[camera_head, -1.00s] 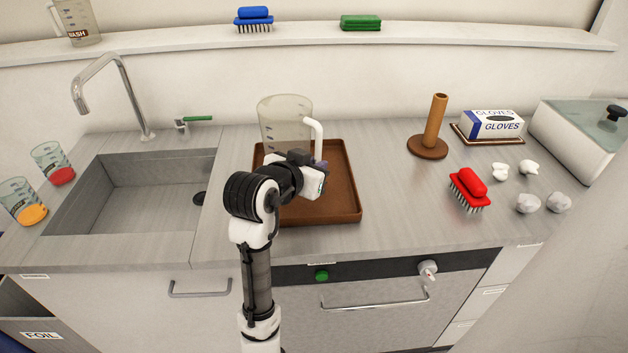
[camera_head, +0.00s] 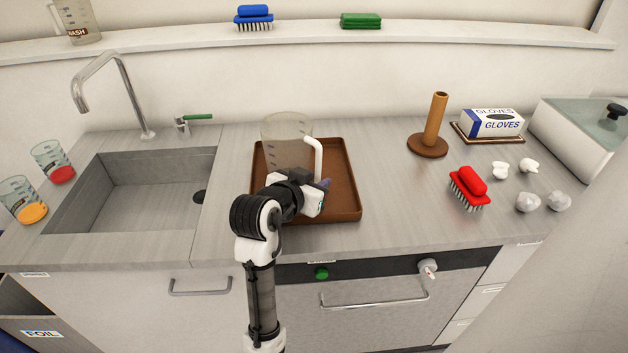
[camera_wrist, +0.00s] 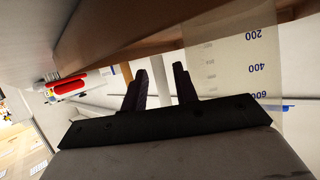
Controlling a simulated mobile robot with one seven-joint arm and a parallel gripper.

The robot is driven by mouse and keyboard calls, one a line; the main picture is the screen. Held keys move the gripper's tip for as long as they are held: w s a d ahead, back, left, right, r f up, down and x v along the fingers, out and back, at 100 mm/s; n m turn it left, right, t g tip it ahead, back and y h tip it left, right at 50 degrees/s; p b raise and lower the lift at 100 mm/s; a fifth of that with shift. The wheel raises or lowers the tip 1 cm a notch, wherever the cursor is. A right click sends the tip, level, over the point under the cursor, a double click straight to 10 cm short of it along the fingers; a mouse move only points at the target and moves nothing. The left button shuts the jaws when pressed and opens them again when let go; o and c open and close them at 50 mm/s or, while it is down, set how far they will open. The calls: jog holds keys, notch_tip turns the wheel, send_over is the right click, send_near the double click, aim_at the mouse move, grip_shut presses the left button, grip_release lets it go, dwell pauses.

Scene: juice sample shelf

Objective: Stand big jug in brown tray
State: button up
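The big jug (camera_head: 287,140) is clear, with a white handle (camera_head: 313,158), and is upright over the back left of the brown tray (camera_head: 343,190). My gripper (camera_head: 324,184) is at the handle's lower part, above the tray. The jug's wall with volume marks (camera_wrist: 235,75) shows upside down at the right there. My arm hides the jug's lower front, so I cannot tell whether its base touches the tray.
A sink (camera_head: 140,195) lies left of the tray. A wooden peg stand (camera_head: 434,130), a red brush (camera_head: 469,188), a glove box (camera_head: 492,123) and white lumps are to the right. Another jug (camera_head: 80,22) stands on the shelf. The counter between tray and peg is clear.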

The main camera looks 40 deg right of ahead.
jog(key=shift+o, duration=0.2)
jog(key=shift+r, duration=0.15)
jog(key=shift+a+r, duration=0.1)
jog(key=shift+a, duration=0.05)
jog(key=b+v, duration=0.4)
jog(key=v, duration=0.7)
jog(key=shift+a+b, duration=0.3)
jog(key=shift+b, duration=0.05)
jog(key=shift+s+r, duration=0.15)
